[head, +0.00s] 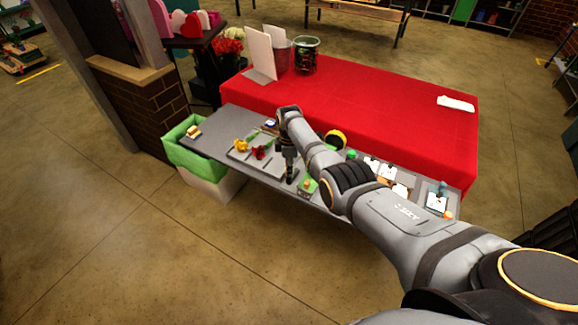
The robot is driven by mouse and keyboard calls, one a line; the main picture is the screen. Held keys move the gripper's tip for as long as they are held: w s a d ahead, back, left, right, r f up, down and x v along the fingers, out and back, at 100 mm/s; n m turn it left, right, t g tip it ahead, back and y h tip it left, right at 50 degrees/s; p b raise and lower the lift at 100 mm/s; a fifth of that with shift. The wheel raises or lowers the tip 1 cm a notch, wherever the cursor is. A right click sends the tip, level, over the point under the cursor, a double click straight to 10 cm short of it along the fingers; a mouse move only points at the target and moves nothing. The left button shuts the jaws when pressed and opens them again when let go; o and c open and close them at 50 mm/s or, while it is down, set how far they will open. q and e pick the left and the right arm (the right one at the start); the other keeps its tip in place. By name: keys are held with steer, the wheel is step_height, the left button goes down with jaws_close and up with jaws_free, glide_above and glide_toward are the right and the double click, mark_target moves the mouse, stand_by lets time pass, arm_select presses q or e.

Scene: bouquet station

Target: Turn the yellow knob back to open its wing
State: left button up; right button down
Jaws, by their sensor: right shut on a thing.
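My right gripper (290,176) points straight down at the grey worktop (222,123), beside a small green block (307,187). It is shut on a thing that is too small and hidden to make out. I cannot clearly identify the yellow knob or its wing. A yellow ring-shaped thing (337,138) stands behind my right forearm, partly hidden. My left gripper is not in view.
A yellow flower (241,145) and a red flower (258,152) lie left of the gripper. White cards (385,171) and a small fixture (437,202) are at right. A green-lined bin (187,150) stands at the left end. A red-covered table (400,115) is behind.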

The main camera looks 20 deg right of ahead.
steer(key=shift+w+r+n, duration=0.1)
steer(key=shift+r+n, duration=0.05)
steer(key=shift+n, duration=0.95)
steer(key=c, duration=1)
jaws_free()
step_height(320, 180, up, 12)
steer(key=shift+f, duration=0.1)
